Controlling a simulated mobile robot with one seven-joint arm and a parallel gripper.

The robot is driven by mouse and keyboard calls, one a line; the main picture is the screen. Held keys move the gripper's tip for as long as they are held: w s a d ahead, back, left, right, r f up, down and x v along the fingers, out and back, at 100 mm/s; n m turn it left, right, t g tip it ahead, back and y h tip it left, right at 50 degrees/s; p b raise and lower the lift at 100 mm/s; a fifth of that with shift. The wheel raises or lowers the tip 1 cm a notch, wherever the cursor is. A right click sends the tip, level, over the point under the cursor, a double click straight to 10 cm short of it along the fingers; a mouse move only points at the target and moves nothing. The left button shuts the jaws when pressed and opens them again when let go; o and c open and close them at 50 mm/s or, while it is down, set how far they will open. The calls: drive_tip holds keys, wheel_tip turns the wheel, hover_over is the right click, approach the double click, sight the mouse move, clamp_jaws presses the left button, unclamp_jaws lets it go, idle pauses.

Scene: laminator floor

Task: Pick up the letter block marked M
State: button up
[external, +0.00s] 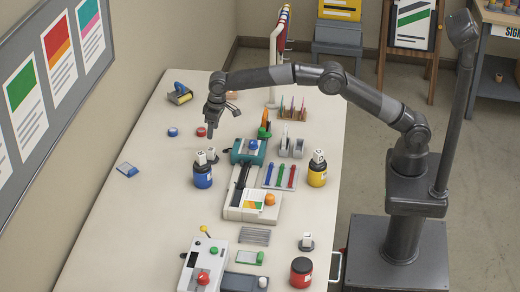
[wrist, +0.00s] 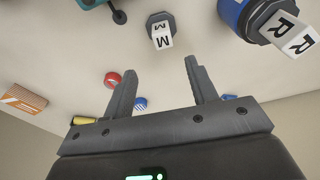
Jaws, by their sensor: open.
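The white letter block marked M (wrist: 161,38) sits on a small dark stand (wrist: 158,19) in the upper middle of the wrist view. In the external view a small white block (external: 212,152) beside the blue jar appears to be it; its letter is too small to read. My gripper (wrist: 160,66) is open and empty, with its two fingers spread. The M block shows beyond the fingertips, between their lines, and is not between the fingers. In the external view my gripper (external: 211,134) hangs above the table, just behind that block.
A blue jar (external: 203,178) topped by a white block marked R (wrist: 283,27) stands close beside the M block. A teal device (external: 250,152) is to the right. A red disc (external: 201,132) and a blue disc (external: 172,132) lie nearby. The table's left side is mostly clear.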

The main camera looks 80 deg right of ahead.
sight(211, 149)
drive_tip(key=f, duration=0.4)
drive_tip(key=w+f, duration=0.1)
drive_tip(key=f, duration=0.6)
drive_tip(key=shift+w+a, duration=0.15)
drive_tip(key=shift+a, duration=0.05)
clamp_jaws()
